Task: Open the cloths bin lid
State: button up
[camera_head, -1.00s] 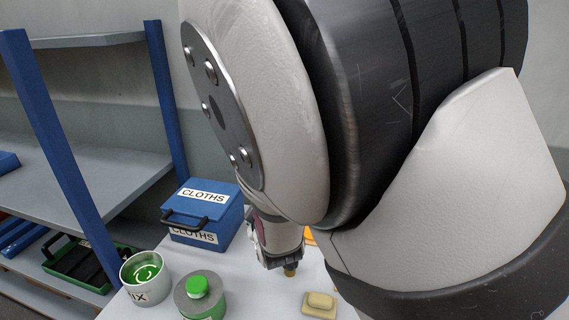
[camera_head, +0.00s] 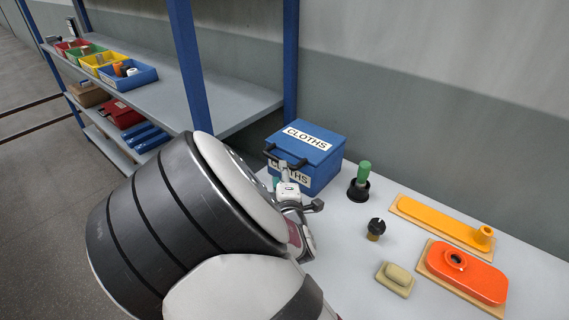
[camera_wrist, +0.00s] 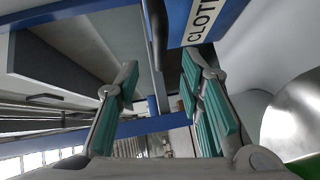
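The blue cloths bin (camera_head: 325,165) stands at the back left of the table. Its lid (camera_head: 325,138), labelled CLOTHS, is shut. A dark handle (camera_head: 270,151) sticks out from the lid's front edge. My gripper (camera_head: 284,172) is at the bin's front, close to the handle, and partly hides the front label. In the wrist view, my gripper (camera_wrist: 159,70) is open, its teal-padded fingers apart. The dark handle (camera_wrist: 158,35) shows ahead, roughly between the fingertips; whether either finger touches it cannot be told. Part of the bin (camera_wrist: 228,15) shows at the top.
A green-handled tool in a black holder (camera_head: 360,182) stands right of the bin. A black-topped peg (camera_head: 376,230), a soap dish (camera_head: 395,279), a yellow board (camera_head: 440,221) and an orange item (camera_head: 465,272) lie further right. A blue-posted shelf (camera_head: 240,104) is at left.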

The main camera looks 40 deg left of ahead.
aim_at(280, 159)
jog(key=b+x, duration=0.3)
jog(key=x, duration=0.3)
jog(key=shift+w+f+b, duration=0.15)
jog(key=shift+w+b, duration=0.05)
jog(key=shift+b, duration=0.1)
jog(key=shift+w+a+b, duration=0.35)
jog(key=shift+w+a, duration=0.05)
jog(key=shift+a, duration=0.15)
grip_shut()
